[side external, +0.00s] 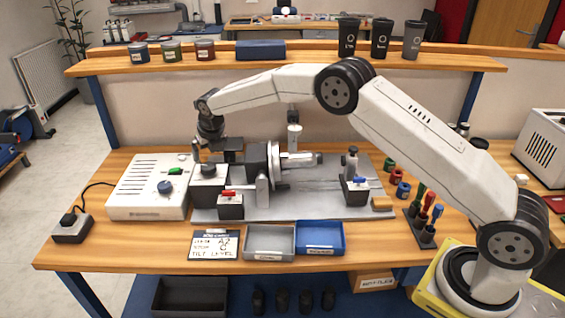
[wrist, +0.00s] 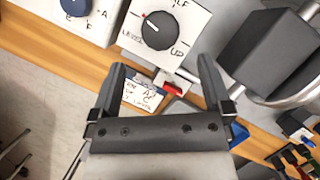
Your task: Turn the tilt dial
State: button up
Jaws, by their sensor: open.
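The tilt dial is a round black knob (wrist: 160,32) on a white face, seen in the wrist view. The face has the words LEVEL at left and UP at lower right, and part of another word at the top. A small red mark sits at the knob's upper-left edge. In the side view the dial is on a small white block (side external: 209,186) left of the fixture. My gripper (wrist: 162,66) is open and empty, its fingertips apart and short of the knob in the wrist picture. In the side view it is above the block (side external: 212,150), its fingers hard to make out.
A white box (side external: 135,187) with a blue knob (side external: 165,187) stands at left. A smaller block with a red switch (side external: 230,195) stands in front of the dial. A card reading TILT LEVEL (side external: 213,245), a grey tray (side external: 269,242) and a blue tray (side external: 319,237) lie along the front.

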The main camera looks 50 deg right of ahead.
aim_at(208, 166)
jog(key=shift+x, duration=3.45)
jog(key=c, duration=1.2)
